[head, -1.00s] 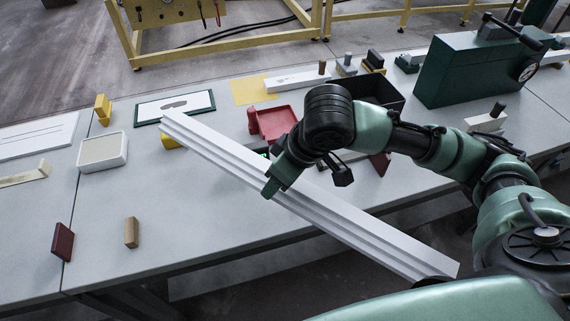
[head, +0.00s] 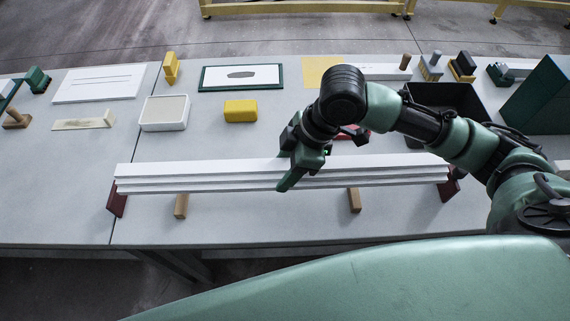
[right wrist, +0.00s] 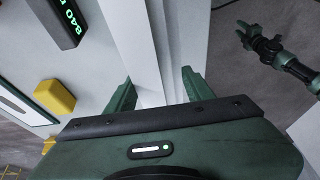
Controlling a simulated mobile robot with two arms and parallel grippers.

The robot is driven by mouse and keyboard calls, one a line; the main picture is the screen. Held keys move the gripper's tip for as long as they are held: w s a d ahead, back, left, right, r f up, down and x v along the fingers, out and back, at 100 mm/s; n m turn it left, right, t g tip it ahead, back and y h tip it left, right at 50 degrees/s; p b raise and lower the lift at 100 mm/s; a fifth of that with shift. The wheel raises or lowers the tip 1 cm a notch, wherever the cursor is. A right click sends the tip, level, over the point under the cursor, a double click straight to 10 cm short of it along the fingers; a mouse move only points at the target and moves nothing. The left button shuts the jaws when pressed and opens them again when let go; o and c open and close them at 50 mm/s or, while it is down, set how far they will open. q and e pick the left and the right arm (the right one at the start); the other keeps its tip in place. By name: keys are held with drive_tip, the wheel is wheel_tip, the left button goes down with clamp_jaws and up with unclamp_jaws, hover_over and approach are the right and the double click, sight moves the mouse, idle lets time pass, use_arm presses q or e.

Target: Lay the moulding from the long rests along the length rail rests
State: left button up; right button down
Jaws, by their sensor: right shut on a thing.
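The moulding (head: 220,177) is a long white stepped strip. It lies level across the head view, over two tan blocks (head: 181,207) (head: 354,201) and between or over two dark red blocks (head: 117,199) (head: 451,188) at its ends. It hides their upper parts, so I cannot tell whether it touches them. My right gripper (head: 290,181) is shut on the moulding right of its middle; the right wrist view shows the moulding (right wrist: 146,50) between its fingers. My left gripper (right wrist: 247,35) seems to show small in the right wrist view, clear of the moulding.
Behind the moulding are a yellow block (head: 240,111), a white tub (head: 165,112), a green-framed panel (head: 214,87) and a dark bin (head: 470,92). A dark display box (right wrist: 62,20) is close beside the moulding in the right wrist view. The front table strip is clear.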

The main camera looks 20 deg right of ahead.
drive_tip(key=shift+w+r+p, duration=0.2)
drive_tip(key=shift+r+p, duration=0.05)
drive_tip(key=shift+p, duration=0.3)
wheel_tip(320, 180, down, 2)
drive_tip(key=shift+s+f+b, duration=0.1)
drive_tip(key=shift+f+b, duration=0.05)
drive_tip(key=shift+b, duration=0.4)
drive_tip(key=shift+f+b, duration=0.7)
drive_tip(key=shift+f, duration=2.25)
drive_tip(key=shift+f, duration=0.25)
drive_tip(key=shift+c, duration=2.4)
unclamp_jaws()
drive_tip(key=shift+o, duration=0.9)
drive_tip(key=shift+s+f, duration=0.1)
drive_tip(key=shift+f, duration=0.15)
drive_tip(key=shift+o, duration=0.6)
